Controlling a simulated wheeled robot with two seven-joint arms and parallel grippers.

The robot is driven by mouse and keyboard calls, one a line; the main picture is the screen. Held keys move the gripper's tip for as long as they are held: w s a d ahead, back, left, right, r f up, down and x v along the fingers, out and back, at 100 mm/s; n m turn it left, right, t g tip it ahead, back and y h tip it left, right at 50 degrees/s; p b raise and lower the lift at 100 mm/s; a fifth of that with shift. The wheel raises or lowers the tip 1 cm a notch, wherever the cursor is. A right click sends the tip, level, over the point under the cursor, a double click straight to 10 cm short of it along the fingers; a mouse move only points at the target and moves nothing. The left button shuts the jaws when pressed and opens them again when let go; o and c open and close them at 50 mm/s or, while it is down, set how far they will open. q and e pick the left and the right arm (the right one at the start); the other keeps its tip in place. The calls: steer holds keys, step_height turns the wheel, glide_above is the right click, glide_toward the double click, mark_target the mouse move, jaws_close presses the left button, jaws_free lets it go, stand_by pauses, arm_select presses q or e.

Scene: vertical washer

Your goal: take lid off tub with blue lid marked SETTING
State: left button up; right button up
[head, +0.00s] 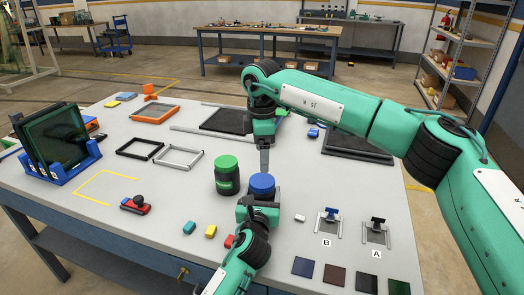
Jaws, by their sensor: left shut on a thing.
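The tub with the blue lid (262,184) stands on the table near its front middle. The lid sits on the tub, and the tub's body and marking are mostly hidden behind my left gripper. My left gripper (259,199) comes up from the bottom of the view and is shut on the tub, below the lid. My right gripper (264,167) points straight down just above the blue lid. Its fingers show as one narrow grey shape, so I cannot tell whether they are apart or whether they touch the lid.
A dark tub with a green lid (227,174) stands close left of the blue-lidded one. Small blue, yellow and red blocks (210,231) lie in front. Clamps marked B (328,220) and A (376,231) lie right. Empty frames (178,156) lie behind left.

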mark_target(262, 180)
steer(key=shift+f+m, duration=0.3)
steer(key=shift+f, duration=3.7)
steer(key=c, duration=1)
